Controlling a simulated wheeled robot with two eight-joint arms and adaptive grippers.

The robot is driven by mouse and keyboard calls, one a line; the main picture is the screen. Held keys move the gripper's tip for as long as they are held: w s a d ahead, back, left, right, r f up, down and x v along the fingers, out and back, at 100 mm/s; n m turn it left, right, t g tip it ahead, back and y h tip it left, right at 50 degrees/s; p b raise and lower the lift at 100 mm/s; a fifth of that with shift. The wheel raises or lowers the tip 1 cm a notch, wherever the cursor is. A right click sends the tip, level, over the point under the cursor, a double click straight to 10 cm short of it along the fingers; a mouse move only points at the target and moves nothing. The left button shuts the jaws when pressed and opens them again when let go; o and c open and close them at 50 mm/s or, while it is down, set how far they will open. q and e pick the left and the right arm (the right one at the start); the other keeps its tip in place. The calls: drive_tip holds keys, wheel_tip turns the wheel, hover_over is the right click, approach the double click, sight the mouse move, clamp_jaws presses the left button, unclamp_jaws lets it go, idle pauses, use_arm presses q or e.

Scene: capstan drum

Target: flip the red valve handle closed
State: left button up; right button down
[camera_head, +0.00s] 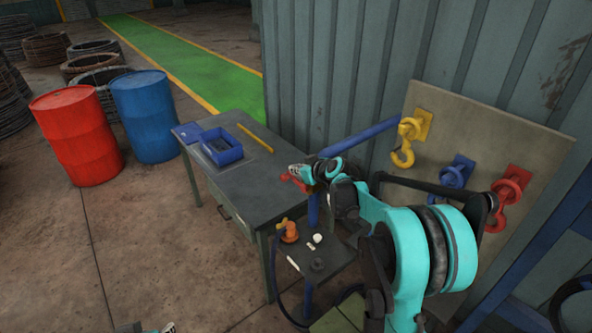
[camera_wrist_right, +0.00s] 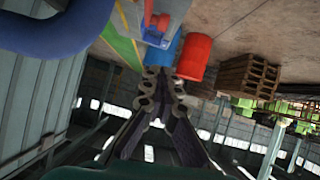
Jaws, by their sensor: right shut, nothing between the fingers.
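The red valve handle (camera_head: 294,182) shows as a small red piece beside the blue pipe (camera_head: 313,210) near the table's right edge, partly hidden by my right gripper. My right gripper (camera_head: 297,171) is just above and beside it in the head view; I cannot tell whether they touch. In the right wrist view the fingers (camera_wrist_right: 161,84) are shut with nothing between them. A small red piece (camera_wrist_right: 159,21) beyond them may be the handle.
A grey table (camera_head: 235,172) holds a blue tray (camera_head: 219,146) and a yellow bar (camera_head: 255,138). An orange valve (camera_head: 288,231) stands on a low stand. A board (camera_head: 490,125) with yellow, blue and red hooks is at right. Red (camera_head: 76,135) and blue (camera_head: 146,115) drums stand left.

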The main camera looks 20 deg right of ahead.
sight(283, 177)
drive_tip(key=w+f, duration=0.2)
drive_tip(key=w+a+f, duration=0.1)
drive_tip(key=w+f, duration=0.1)
drive_tip(key=f, duration=0.1)
drive_tip(key=w+f, duration=0.2)
drive_tip(key=shift+w+a+f, duration=0.15)
drive_tip(key=shift+w, duration=0.25)
drive_tip(key=shift+w+f+b, duration=0.25)
drive_tip(key=shift+f+b, duration=0.6)
drive_tip(key=shift+b, duration=0.15)
drive_tip(key=shift+s+a+r, duration=0.1)
drive_tip(key=shift+s+r, duration=0.05)
drive_tip(key=shift+r, duration=0.05)
